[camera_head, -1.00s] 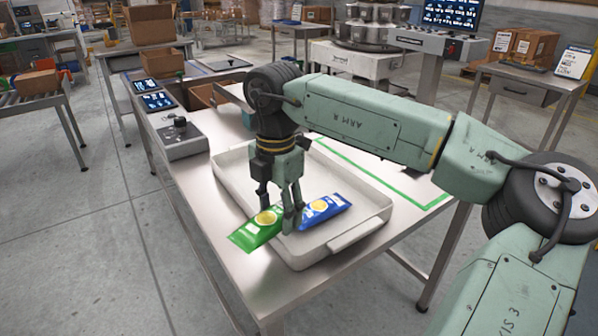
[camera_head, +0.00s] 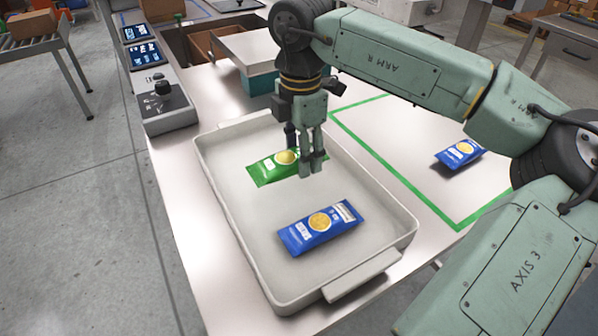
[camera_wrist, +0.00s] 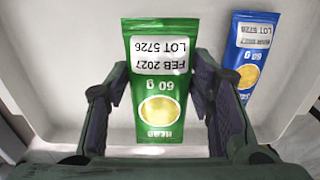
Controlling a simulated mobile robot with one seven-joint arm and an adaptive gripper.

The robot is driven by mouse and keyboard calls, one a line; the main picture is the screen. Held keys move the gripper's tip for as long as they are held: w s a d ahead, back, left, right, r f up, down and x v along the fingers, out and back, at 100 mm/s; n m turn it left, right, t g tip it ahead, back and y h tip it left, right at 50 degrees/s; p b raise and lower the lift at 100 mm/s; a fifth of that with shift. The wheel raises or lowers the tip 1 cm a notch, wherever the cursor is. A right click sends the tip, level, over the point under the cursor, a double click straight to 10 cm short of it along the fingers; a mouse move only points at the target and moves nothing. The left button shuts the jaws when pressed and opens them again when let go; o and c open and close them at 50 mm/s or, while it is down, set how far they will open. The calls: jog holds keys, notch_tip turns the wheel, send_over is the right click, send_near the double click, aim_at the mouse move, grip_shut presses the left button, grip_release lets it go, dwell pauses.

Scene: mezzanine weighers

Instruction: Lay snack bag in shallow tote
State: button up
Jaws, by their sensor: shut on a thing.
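My gripper (camera_head: 307,165) is shut on a green snack bag (camera_head: 270,169), which lies between the two fingers in the wrist view (camera_wrist: 158,80). The green bag is inside the outline of the white shallow tote (camera_head: 235,205), toward its far part. I cannot tell whether it touches the tote floor. A blue snack bag (camera_head: 320,228) lies flat in the near part of the tote, apart from the green one; it also shows at the right of the wrist view (camera_wrist: 247,65). My gripper hides the green bag's right end in the head view.
The tote stands on a steel table. Right of it, another blue bag (camera_head: 460,153) lies inside a green taped outline (camera_head: 405,180). A control box (camera_head: 163,100) with a knob stands at the far left. A brown box (camera_head: 203,45) and a grey-white platform (camera_head: 245,50) are behind.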

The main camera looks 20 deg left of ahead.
aim_at(300, 187)
jog(key=shift+f+p, duration=0.3)
jog(key=shift+f, duration=2.9)
jog(key=o, duration=1.2)
jog(key=shift+c, duration=0.2)
jog(key=shift+r, duration=0.1)
jog(key=shift+r+p, duration=0.2)
jog(key=shift+p, duration=0.1)
jog(key=shift+r, duration=0.35)
notch_tip(300, 187, up, 11)
jog(key=shift+r+b, duration=0.1)
jog(key=shift+b, duration=0.85)
